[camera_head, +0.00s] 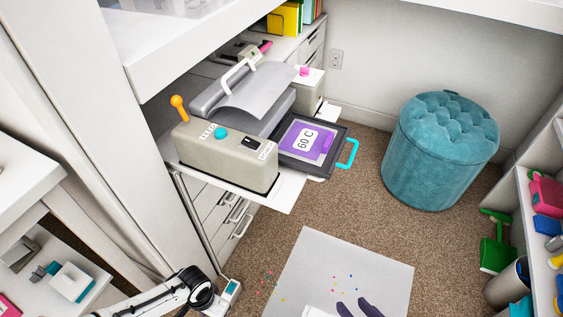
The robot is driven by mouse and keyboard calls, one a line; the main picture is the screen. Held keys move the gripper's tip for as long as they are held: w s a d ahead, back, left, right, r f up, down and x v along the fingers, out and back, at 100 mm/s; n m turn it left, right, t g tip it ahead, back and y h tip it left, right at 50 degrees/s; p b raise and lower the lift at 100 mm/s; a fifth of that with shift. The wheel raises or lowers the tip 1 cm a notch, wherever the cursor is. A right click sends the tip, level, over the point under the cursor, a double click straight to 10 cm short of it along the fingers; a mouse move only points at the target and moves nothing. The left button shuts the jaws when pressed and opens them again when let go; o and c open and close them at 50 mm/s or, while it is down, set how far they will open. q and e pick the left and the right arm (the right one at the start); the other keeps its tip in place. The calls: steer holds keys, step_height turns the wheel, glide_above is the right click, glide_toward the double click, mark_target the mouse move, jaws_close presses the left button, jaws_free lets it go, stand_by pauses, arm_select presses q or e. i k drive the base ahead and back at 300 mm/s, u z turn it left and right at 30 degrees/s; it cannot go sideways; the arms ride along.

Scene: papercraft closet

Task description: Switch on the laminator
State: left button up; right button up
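A beige machine, which looks like the laminator (222,160), sits on a white pull-out shelf. On its top are an orange-knobbed lever (179,106), a teal round button (221,133) and a dark switch (253,143) beside small labels too small to read. A grey lidded part (215,96) with a white handle is behind it. A dark tray with a purple "60 C" panel (290,135) is at its right. My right gripper (358,308) shows two dark fingertips, apart, at the bottom edge, away from the machine. My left arm enters at bottom left; its gripper is not visible.
A teal tufted stool (440,150) stands on the carpet at right. A pale sheet (345,265) with coloured dots lies on the floor. Drawers (215,205) are under the shelf, and a white overhead ledge (190,40) is above the machine. A cyan handle (349,153) projects from the tray.

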mark_target(251, 143)
steer(key=k, duration=1.45)
